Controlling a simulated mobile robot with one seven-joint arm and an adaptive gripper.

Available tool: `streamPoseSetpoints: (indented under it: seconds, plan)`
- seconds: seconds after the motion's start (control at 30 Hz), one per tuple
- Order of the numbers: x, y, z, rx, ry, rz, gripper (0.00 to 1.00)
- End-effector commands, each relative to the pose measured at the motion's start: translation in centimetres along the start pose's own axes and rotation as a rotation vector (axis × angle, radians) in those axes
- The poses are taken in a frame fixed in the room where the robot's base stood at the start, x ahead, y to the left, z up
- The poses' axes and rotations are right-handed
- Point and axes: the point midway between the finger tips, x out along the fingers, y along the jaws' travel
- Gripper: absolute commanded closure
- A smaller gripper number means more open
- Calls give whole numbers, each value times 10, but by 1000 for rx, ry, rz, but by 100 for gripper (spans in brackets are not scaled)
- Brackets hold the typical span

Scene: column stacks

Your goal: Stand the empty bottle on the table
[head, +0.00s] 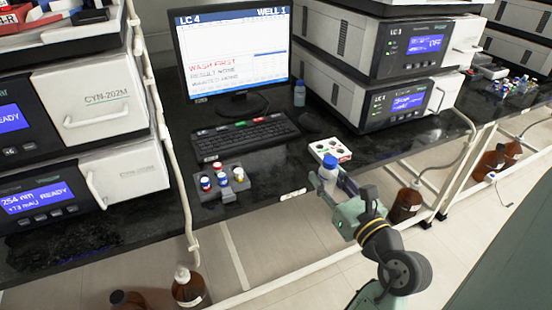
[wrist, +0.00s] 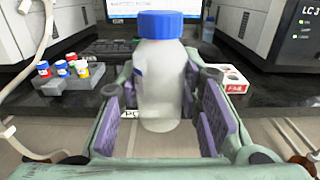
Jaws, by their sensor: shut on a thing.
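A small clear-whitish bottle with a blue cap (head: 328,174) is upright in my gripper (head: 334,184), by the front edge of the black table (head: 262,178). In the wrist view the bottle (wrist: 160,88) stands between the purple pads of my gripper (wrist: 165,112), its cap above the fingers. No liquid is clear to see in it. I cannot tell how far its base is from the tabletop. Another bottle with a blue cap (head: 299,93) stands at the back, right of the monitor.
A white rack with dark holes (head: 330,151) is just behind the held bottle. A grey block with several colour-capped vials (head: 222,182) is to the left, in front of the keyboard (head: 245,137). Bare table lies between block and rack. Instruments (head: 402,106) stand on the right.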

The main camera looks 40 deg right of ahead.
Motion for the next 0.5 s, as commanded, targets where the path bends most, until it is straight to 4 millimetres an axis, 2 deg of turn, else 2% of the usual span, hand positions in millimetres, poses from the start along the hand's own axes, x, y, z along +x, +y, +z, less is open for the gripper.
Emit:
streamPoseSetpoints:
  seconds: [0.3, 0.5]
  plan:
    - [80, 21, -5, 2, 2, 7, 83]
    - [126, 31, -10, -1, 2, 5, 83]
